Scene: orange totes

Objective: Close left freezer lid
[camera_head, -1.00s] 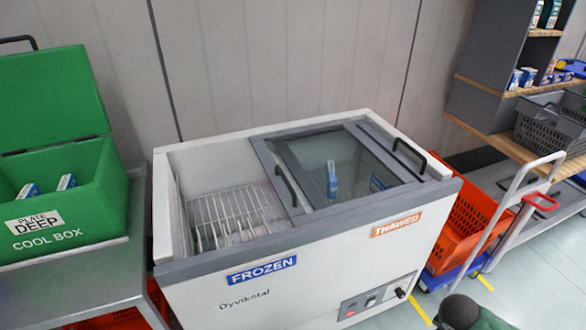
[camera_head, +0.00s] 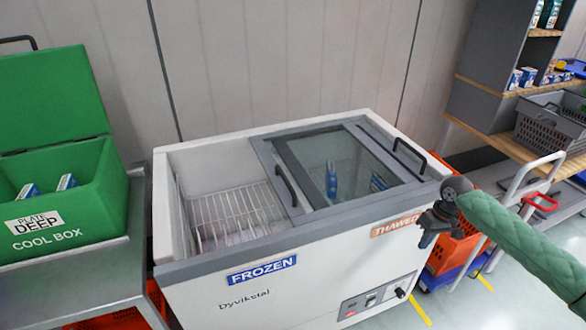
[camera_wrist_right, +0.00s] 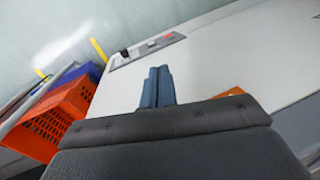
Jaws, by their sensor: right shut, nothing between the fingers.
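The chest freezer (camera_head: 300,275) stands in the middle of the head view, with its left FROZEN half open. The left lid (camera_head: 287,186), with a dark handle at its left edge, is slid over the right half, overlapping the right lid (camera_head: 408,158). My right gripper (camera_head: 428,240) is in front of the freezer's right front corner, close to the THAWED label (camera_head: 396,225) and away from the left lid's handle. Its blue fingers (camera_wrist_right: 157,87) are together and empty in the right wrist view, with the freezer's white front beyond. My left gripper is out of view.
A green cool box (camera_head: 60,200) stands on a metal table (camera_head: 75,270) at the left. An orange tote (camera_head: 470,215) and a cart handle (camera_head: 525,180) are right of the freezer. Shelves with a grey basket (camera_head: 550,125) stand farther right. A wire basket (camera_head: 230,215) lies in the open half.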

